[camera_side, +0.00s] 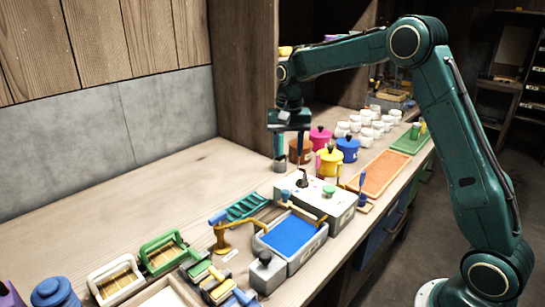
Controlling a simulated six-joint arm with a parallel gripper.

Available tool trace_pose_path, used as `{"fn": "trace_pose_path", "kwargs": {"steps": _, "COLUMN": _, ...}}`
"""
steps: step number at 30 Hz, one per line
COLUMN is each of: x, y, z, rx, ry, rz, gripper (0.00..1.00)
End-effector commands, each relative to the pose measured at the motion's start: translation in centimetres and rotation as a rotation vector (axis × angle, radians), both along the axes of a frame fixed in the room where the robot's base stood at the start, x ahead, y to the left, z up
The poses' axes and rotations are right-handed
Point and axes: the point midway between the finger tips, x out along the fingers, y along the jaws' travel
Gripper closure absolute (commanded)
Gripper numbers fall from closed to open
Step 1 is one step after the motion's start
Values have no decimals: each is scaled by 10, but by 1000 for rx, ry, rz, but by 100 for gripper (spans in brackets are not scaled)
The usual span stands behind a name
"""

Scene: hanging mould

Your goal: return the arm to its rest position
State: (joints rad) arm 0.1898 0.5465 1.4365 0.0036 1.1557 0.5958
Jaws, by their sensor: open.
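My gripper (289,155) hangs pointing down over the middle of the bench, at the end of my green arm. Its two fingers are apart and I see nothing held between them. The left fingertip appears close to a small grey cup (280,165); I cannot tell whether they touch. A brown pot (301,154) shows beside the right finger.
Pink (320,137), yellow (329,162) and blue (348,149) lidded pots stand close right of my gripper. A grey box (318,197) and a blue-filled tray (292,236) lie in front. The wooden bench (130,205) is bare at the left back.

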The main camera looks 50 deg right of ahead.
Motion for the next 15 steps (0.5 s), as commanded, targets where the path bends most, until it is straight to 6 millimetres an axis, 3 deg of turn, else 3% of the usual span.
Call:
{"fn": "trace_pose_path", "kwargs": {"steps": 5, "x": 0, "y": 0, "z": 10, "rx": 0, "ry": 0, "rz": 0, "gripper": 53}}
{"fn": "trace_pose_path", "kwargs": {"steps": 15, "x": 0, "y": 0, "z": 11, "rx": 0, "ry": 0, "rz": 0, "gripper": 53}}
